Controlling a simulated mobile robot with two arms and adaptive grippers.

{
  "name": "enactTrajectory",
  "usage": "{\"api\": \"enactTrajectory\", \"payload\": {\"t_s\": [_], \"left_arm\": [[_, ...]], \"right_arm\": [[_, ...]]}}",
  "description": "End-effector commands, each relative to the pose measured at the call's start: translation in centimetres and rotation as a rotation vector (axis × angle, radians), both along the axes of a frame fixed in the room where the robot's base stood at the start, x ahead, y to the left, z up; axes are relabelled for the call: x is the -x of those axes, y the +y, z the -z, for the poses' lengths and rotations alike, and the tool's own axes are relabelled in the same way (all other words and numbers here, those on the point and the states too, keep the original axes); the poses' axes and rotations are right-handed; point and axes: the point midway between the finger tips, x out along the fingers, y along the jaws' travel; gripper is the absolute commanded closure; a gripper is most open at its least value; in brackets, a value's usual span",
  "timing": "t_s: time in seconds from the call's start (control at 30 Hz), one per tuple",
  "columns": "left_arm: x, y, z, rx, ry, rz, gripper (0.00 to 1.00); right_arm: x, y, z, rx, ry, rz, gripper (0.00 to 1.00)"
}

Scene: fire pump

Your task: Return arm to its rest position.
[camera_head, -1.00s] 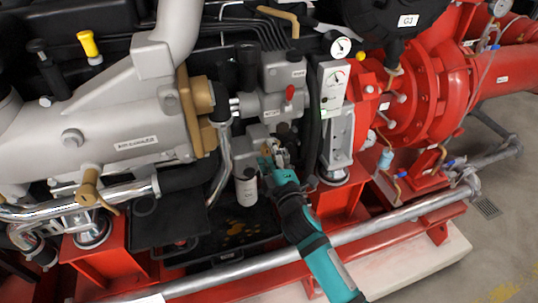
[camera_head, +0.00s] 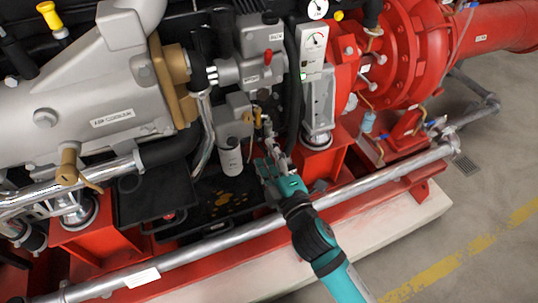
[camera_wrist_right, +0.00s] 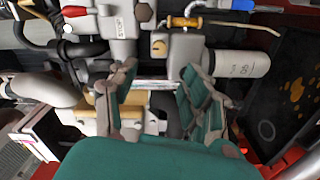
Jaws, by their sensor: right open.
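My right arm comes in from the bottom right of the head view. Its teal and grey right gripper (camera_head: 270,163) is over the pump's lower front, just right of the white filter cylinder (camera_head: 231,162). In the right wrist view the gripper (camera_wrist_right: 157,83) has its two fingers spread apart with nothing between them. Behind the fingers is grey machinery with a small brass valve (camera_wrist_right: 185,22); the filter cylinder (camera_wrist_right: 238,65) lies to the right there. I cannot tell whether the fingers touch anything. My left gripper is not in view.
A long silver pipe (camera_head: 225,240) runs along the front of the red base, close under my right forearm. A black tray (camera_head: 222,200) with yellow stains lies below the filter. Red pump housing (camera_head: 400,60) stands at right. The grey floor (camera_head: 470,225) at lower right is clear.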

Motion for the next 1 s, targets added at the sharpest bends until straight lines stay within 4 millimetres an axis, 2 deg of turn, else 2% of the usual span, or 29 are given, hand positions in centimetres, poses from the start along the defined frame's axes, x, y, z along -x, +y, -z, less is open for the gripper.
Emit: {"api": "enactTrajectory", "payload": {"t_s": [0.43, 0.5, 0.57, 0.67, 0.77, 0.8, 0.87, 0.9, 0.97, 1.0], "left_arm": [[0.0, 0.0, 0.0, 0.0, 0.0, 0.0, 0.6], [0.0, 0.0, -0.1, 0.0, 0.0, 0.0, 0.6], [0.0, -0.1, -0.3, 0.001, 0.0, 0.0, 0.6], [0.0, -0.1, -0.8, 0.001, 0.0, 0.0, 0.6], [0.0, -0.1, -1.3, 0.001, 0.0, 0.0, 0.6], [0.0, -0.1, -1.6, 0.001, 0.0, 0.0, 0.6], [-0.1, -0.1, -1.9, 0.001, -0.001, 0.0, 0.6], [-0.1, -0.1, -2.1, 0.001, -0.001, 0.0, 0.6], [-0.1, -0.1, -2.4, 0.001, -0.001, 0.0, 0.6], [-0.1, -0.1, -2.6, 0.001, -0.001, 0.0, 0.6]], "right_arm": [[-0.1, 0.0, 0.1, 0.0, 0.002, 0.0, 0.51], [-0.2, -0.1, 1.0, -0.005, 0.024, 0.002, 0.51], [-0.3, -0.3, 2.8, -0.016, 0.068, 0.007, 0.51], [-0.3, -1.1, 8.0, -0.05, 0.196, 0.026, 0.51], [0.7, -2.6, 15.1, -0.109, 0.372, 0.068, 0.51], [1.4, -3.4, 18.1, -0.136, 0.445, 0.091, 0.51], [2.8, -4.6, 22.3, -0.179, 0.551, 0.131, 0.51], [4.0, -5.4, 25.0, -0.208, 0.621, 0.161, 0.51], [6.1, -6.8, 28.9, -0.252, 0.721, 0.213, 0.51], [7.8, -7.7, 31.4, -0.282, 0.787, 0.251, 0.51]]}}
